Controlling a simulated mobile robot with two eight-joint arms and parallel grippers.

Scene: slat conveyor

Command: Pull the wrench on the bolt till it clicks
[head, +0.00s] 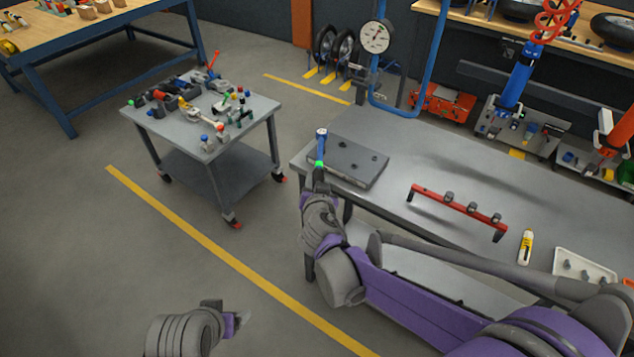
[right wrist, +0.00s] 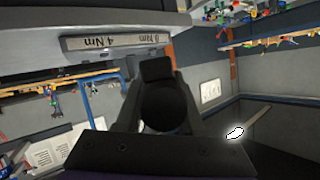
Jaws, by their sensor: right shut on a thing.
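A grey plate (head: 350,160) with dark bolts lies at the left end of the grey workbench. The wrench (head: 321,143) shows as a blue piece with a pale top at the plate's left edge, with a green spot below it. My right gripper (head: 320,178) is shut on the wrench just in front of the plate. In the right wrist view the gripper (right wrist: 160,85) surrounds a dark round end, and the plate's side (right wrist: 115,42) carries "4 Nm" and "8 Nm" marks. How the wrench sits on the bolt is hidden. My left gripper (head: 238,320) is low, away from the bench, its jaws unclear.
A red rail (head: 458,208), a yellow-and-white tool (head: 525,246) and a white tray (head: 584,268) lie on the workbench (head: 400,160). A round dial (head: 375,37) hangs behind it. A grey cart (head: 190,120) with mixed parts stands to the left, with open floor between.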

